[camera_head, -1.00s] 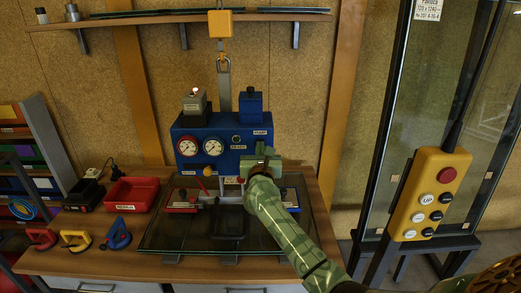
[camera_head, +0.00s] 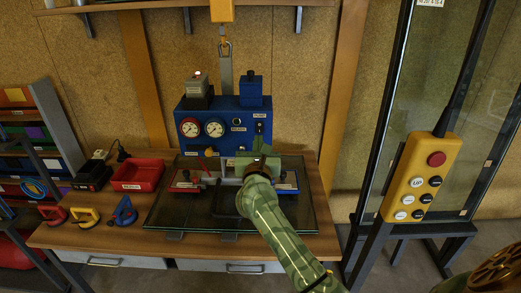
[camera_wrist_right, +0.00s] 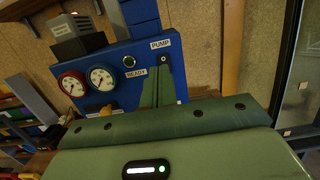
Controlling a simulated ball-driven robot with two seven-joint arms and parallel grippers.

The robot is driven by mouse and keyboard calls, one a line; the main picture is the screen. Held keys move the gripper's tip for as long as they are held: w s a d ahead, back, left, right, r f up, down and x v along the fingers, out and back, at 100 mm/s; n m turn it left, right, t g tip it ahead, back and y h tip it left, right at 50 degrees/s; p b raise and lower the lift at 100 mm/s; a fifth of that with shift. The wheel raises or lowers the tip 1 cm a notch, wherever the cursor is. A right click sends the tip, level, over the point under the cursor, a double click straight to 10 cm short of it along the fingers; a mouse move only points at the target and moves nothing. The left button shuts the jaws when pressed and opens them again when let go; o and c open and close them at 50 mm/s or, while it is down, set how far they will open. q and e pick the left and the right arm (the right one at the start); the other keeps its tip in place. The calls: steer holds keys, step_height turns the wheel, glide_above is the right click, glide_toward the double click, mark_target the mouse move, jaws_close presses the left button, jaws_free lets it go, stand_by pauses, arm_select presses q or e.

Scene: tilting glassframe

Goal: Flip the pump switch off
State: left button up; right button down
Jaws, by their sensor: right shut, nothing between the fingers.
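The blue pump unit (camera_head: 225,143) stands at the back of the workbench, with two gauges, a READY lamp and a PUMP label on its front. The pump switch (camera_wrist_right: 163,59) is a small dark switch with a light mark, just under the PUMP label in the right wrist view. It is small in the head view (camera_head: 259,128), and its position is hard to read. My right gripper (camera_head: 258,143) is shut and empty, its green fingers (camera_wrist_right: 158,90) pointing at the panel just below the switch. Whether they touch it, I cannot tell. My left gripper is out of view.
A dark glass pane (camera_head: 175,219) with a red-handled lifting frame lies on the bench under my right arm. A red tray (camera_head: 138,176) and several suction cups are at left. A yellow pendant control (camera_head: 422,178) hangs at right.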

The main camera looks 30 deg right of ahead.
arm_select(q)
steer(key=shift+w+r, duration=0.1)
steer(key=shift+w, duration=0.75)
arm_select(e)
steer(key=s, duration=0.1)
steer(key=s+a, duration=0.2)
steer(key=shift+s+r, duration=0.25)
steer(key=shift+s, duration=0.1)
